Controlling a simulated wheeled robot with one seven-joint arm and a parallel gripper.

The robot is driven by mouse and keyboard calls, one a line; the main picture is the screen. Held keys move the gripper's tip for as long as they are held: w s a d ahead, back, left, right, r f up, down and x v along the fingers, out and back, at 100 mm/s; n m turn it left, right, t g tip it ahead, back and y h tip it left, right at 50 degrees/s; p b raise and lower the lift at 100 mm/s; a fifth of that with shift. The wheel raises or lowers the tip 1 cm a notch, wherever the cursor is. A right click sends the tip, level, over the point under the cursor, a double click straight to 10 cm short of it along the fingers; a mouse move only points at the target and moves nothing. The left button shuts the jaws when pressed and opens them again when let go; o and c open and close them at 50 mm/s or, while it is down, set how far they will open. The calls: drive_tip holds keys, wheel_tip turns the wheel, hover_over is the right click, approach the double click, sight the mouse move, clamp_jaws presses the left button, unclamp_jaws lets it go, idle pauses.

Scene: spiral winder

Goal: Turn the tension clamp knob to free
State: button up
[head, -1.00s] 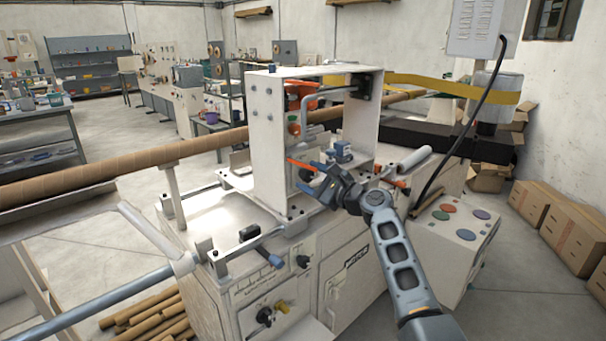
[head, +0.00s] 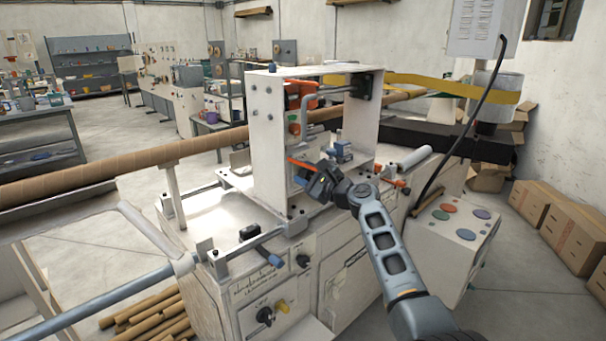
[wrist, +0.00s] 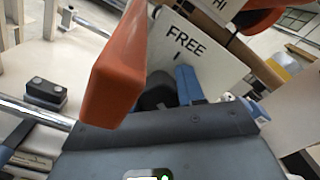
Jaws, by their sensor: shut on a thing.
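The tension clamp's white dial plate (wrist: 215,65) fills the upper middle of the wrist view. It carries the word FREE with a short tick below it, and part of HI at the top edge. A black knob (wrist: 157,95) shows in front of the plate, just below and left of the FREE tick, mostly hidden by my gripper. A blue piece stands beside it. My gripper (head: 318,182) is at the front of the white frame in the head view, shut on the knob. I cannot make out the fingertips or the knob's pointer clearly.
An orange bar (wrist: 116,68) juts close beside my gripper; it also shows in the head view (head: 302,164). The white upright frame (head: 266,150) stands just behind. A button panel (head: 452,225) is at right.

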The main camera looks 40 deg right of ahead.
drive_tip(key=c, duration=0.3)
